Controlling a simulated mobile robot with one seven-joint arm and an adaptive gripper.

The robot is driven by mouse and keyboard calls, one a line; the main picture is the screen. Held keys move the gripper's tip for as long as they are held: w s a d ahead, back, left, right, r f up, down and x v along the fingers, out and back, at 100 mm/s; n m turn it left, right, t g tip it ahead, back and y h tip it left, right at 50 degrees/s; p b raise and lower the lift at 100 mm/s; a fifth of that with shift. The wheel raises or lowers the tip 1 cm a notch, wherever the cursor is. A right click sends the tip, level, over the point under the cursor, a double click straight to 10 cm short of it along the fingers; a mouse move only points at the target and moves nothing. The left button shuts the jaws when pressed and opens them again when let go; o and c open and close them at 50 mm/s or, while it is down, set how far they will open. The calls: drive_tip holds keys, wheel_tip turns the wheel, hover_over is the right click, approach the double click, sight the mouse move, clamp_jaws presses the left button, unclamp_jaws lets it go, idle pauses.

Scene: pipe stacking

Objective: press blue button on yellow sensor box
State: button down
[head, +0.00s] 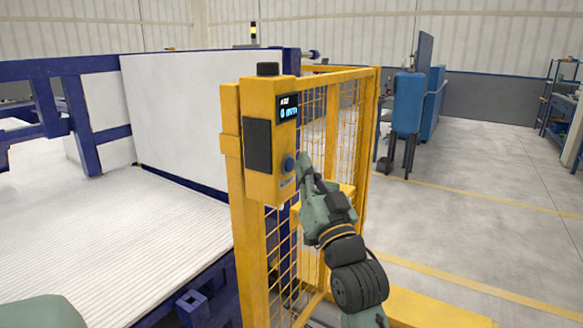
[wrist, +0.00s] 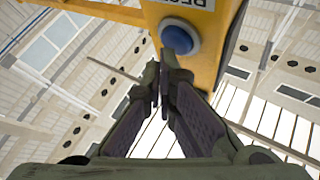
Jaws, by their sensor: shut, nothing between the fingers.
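The yellow sensor box (head: 268,179) is mounted on a yellow fence post, with a small lit display (head: 288,108) and a dark panel on its faces. The round blue button (head: 289,164) sits low on its display side. My gripper (head: 303,160) is shut and empty, its fingertips just right of the button in the head view. In the wrist view the blue button (wrist: 181,36) shows on the yellow box (wrist: 222,12), just beyond the tips of my shut gripper (wrist: 165,60). I cannot tell whether the tips touch the button.
A yellow mesh fence (head: 345,130) runs back behind the box, close beside my arm. A blue-framed machine with a white panel (head: 180,110) and ribbed bed (head: 120,240) stands left. Open grey floor (head: 480,200) lies right.

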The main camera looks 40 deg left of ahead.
drive_tip(key=shift+w+d, duration=0.1)
drive_tip(key=shift+d, duration=0.25)
drive_tip(key=d+b, duration=0.1)
drive_tip(key=d, duration=0.1)
drive_tip(key=w+d+b, duration=0.1)
drive_tip(key=d, duration=0.2)
idle(0.3)
idle(0.7)
